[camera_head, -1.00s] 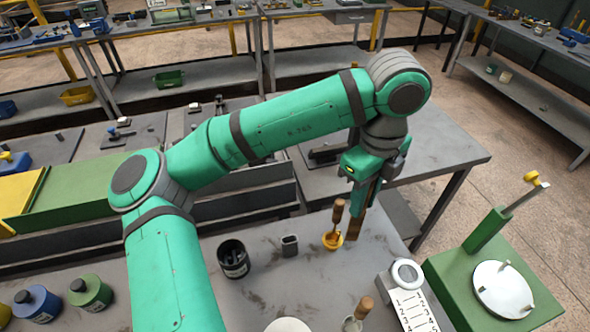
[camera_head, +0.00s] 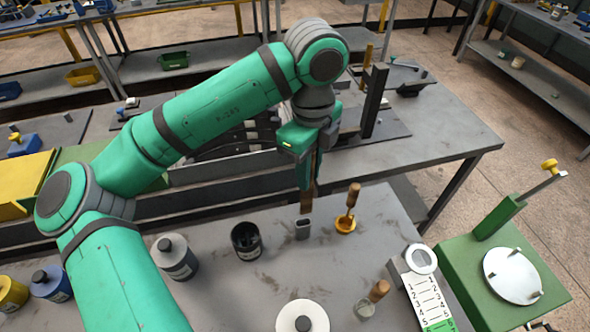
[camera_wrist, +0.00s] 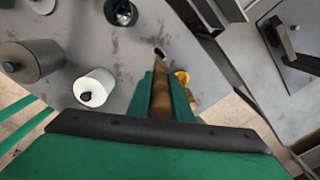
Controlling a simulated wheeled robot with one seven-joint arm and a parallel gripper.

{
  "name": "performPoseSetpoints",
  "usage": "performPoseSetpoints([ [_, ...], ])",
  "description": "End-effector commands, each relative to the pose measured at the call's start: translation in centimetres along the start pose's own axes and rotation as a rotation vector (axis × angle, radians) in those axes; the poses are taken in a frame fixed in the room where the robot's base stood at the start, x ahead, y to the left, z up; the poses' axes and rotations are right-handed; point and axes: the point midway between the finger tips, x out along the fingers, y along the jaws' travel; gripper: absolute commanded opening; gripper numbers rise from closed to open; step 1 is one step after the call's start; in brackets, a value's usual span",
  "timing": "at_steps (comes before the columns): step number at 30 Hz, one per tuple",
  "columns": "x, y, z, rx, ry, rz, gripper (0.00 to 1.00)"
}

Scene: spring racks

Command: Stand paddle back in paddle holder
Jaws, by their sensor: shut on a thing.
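My gripper (camera_head: 306,180) points down and is shut on the paddle (camera_head: 306,202), a flat brown wooden piece. The paddle hangs roughly upright, with its lower end close above the paddle holder (camera_head: 302,231), a small grey cup with a dark oblong opening. In the wrist view the paddle (camera_wrist: 160,95) runs out from between the green fingers (camera_wrist: 160,100). Its far end overlaps the dark opening of the holder (camera_wrist: 160,52). I cannot tell whether the tip touches the rim. The upper part of the paddle is hidden by the fingers.
Just right of the holder stands a yellow cup (camera_head: 346,226) with a wooden-handled tool (camera_head: 352,200). A dark canister (camera_head: 246,241) stands to the left. A white-topped jar (camera_head: 302,316) and a corked flask (camera_head: 366,305) stand nearer.

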Motion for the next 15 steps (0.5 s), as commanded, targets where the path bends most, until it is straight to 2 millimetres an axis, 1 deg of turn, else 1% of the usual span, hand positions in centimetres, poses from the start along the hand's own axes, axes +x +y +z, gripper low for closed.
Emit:
performPoseSetpoints([
  [3, 0.0, 0.14, 0.21, -0.005, 0.0, 0.0, 0.0],
  [13, 0.07, -0.06, -0.17, 0.003, 0.002, 0.001, 0.0],
  [15, 0.33, -0.07, -0.17, 0.003, 0.001, 0.001, 0.0],
])
